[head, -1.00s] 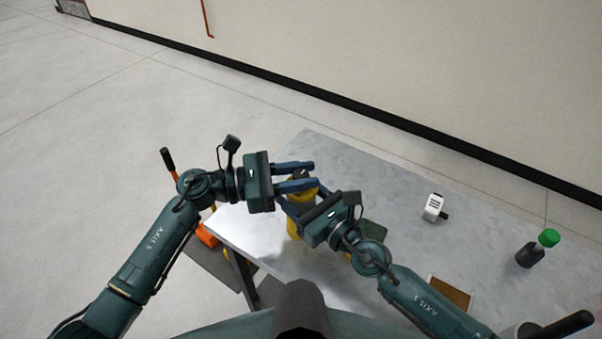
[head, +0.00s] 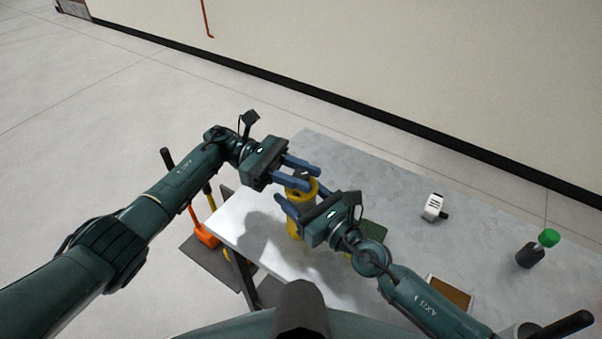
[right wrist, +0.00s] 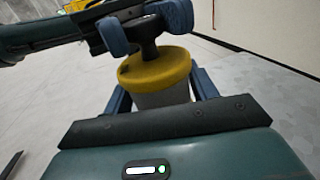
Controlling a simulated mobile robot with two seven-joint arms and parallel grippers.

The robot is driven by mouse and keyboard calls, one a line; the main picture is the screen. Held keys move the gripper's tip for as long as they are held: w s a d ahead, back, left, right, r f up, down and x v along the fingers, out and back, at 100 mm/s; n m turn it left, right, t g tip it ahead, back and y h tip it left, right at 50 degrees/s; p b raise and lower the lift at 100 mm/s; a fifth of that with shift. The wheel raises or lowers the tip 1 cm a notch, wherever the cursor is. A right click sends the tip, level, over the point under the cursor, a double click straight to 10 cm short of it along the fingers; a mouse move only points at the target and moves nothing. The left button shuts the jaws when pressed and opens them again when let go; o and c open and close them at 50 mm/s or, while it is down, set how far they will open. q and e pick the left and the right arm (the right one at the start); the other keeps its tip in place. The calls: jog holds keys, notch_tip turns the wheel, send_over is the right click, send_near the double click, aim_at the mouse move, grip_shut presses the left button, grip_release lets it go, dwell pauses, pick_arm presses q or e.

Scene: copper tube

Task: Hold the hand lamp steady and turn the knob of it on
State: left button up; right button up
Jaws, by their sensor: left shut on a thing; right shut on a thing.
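The hand lamp (head: 297,224) is a yellow upright cylinder near the left end of the grey table. In the right wrist view its yellow rim (right wrist: 155,68) and pale body (right wrist: 162,95) show, with a dark knob (right wrist: 149,48) on top. My right gripper (right wrist: 161,88) is shut on the lamp's body, one finger on each side. My left gripper (head: 306,178) reaches in from the upper left and is shut on the knob; its blue fingers (right wrist: 146,28) flank the knob in the right wrist view. In the head view the fingers partly hide the lamp's top.
On the table (head: 335,152) stand a white device (head: 434,206) and a dark bottle with a green top (head: 549,238). A dark green item (head: 374,232) and a brown panel (head: 452,294) lie near my right arm. An orange tool (head: 204,235) is beside the table's left edge.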

aim_at(301, 174)
pick_arm(q)
jog(key=shift+m+g+y, duration=0.5)
jog(key=shift+m+g, duration=0.1)
jog(key=shift+g, duration=0.2)
jog(key=shift+f, duration=0.1)
jog(key=o, duration=0.9)
notch_tip(301, 174, up, 10)
jog(key=shift+r, duration=0.1)
